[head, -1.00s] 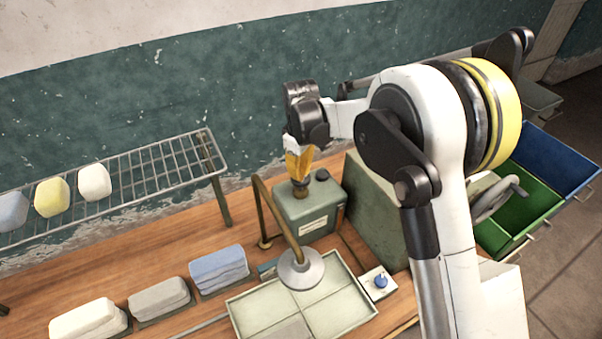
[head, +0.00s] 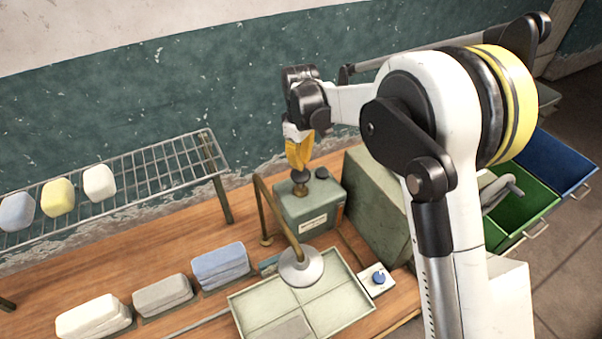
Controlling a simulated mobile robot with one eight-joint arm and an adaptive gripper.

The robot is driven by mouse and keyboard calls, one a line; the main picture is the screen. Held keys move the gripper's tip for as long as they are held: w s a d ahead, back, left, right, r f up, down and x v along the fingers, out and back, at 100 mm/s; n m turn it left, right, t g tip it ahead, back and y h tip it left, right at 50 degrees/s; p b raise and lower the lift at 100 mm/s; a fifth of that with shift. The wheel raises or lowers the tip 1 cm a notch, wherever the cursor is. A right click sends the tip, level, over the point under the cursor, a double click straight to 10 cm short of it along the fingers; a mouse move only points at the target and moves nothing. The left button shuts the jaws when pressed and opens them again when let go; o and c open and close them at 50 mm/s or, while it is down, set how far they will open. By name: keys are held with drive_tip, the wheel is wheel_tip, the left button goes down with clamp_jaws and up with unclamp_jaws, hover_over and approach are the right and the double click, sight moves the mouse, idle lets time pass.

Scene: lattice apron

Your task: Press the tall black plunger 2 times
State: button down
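The tall black plunger (head: 300,177) stands on a grey-green box (head: 309,211) on the bench, its dark cap above a brass-coloured collar. My gripper (head: 300,168) points down right over the plunger, its yellow fingers close together and tapering. The fingertips are at or just above the cap; I cannot tell if they touch it. Nothing shows between the fingers. A shorter dark knob (head: 322,173) sits on the same box, just right of the plunger.
A brass lamp-like arm (head: 276,212) with a round grey head (head: 301,267) curves in front of the box. A divided tray (head: 345,317), a blue knob (head: 379,277) and a large green box (head: 372,200) are close by. A wire rack (head: 160,170) stands left.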

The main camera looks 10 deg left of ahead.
sight(300, 173)
drive_tip(key=shift+f+b, duration=2.35)
drive_tip(key=shift+f, duration=0.65)
drive_tip(key=shift+r+p, duration=1.55)
drive_tip(key=shift+r, duration=1.45)
drive_tip(key=shift+r, duration=0.1)
drive_tip(key=shift+r+p, duration=1.3)
drive_tip(key=shift+r, duration=1.15)
